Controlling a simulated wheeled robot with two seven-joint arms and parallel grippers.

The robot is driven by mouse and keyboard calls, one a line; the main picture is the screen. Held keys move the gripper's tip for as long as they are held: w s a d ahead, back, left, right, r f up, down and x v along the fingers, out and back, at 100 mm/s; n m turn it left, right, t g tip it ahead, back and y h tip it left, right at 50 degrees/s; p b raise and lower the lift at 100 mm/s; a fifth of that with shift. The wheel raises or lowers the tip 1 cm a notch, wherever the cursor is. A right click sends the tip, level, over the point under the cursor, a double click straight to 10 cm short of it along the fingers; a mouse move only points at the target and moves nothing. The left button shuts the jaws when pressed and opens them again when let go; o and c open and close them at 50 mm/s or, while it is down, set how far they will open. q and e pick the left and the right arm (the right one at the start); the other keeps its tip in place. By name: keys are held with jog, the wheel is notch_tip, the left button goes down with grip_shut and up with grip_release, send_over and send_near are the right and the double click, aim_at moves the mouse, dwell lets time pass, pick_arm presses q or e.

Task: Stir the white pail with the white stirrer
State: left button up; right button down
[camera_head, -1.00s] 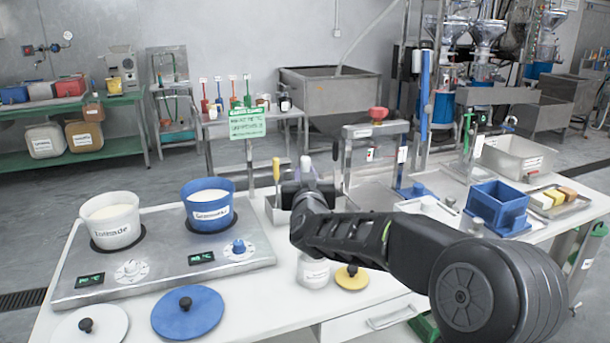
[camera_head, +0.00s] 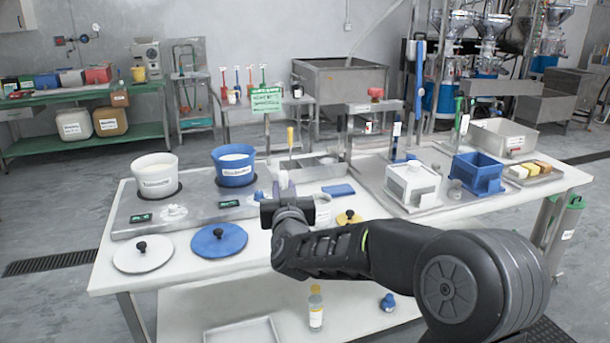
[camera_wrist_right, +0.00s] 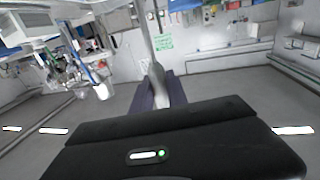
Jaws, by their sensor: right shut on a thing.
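The white pail (camera_head: 155,180) stands on the left burner of the hot plate in the head view, open and filled with something pale. My right gripper (camera_head: 284,190) is in front of the hot plate's right end, to the right of the pail and apart from it. It is shut on the white stirrer (camera_wrist_right: 157,85), whose pale handle shows between the fingers in the wrist view. The stirrer's lower end is hidden in both views. My left gripper is not in view.
A blue pail (camera_head: 234,168) stands on the right burner. A white lid (camera_head: 143,258) and a blue lid (camera_head: 219,241) lie at the table's front. A bottle (camera_head: 316,310) stands on the lower shelf.

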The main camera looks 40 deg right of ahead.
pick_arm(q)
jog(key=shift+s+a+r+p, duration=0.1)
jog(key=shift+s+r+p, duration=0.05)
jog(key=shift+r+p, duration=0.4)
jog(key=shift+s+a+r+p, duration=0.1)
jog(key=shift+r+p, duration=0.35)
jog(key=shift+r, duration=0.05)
pick_arm(e)
jog(key=s+a+f+n+t+y, duration=0.2)
jog(key=a+f+n+y, duration=0.3)
jog(key=a+f, duration=1.4)
jog(key=a+y, duration=0.3)
jog(key=a, duration=0.1)
jog(key=shift+n+y, duration=0.4)
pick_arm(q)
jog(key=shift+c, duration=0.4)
pick_arm(e)
jog(key=shift+a, duration=0.15)
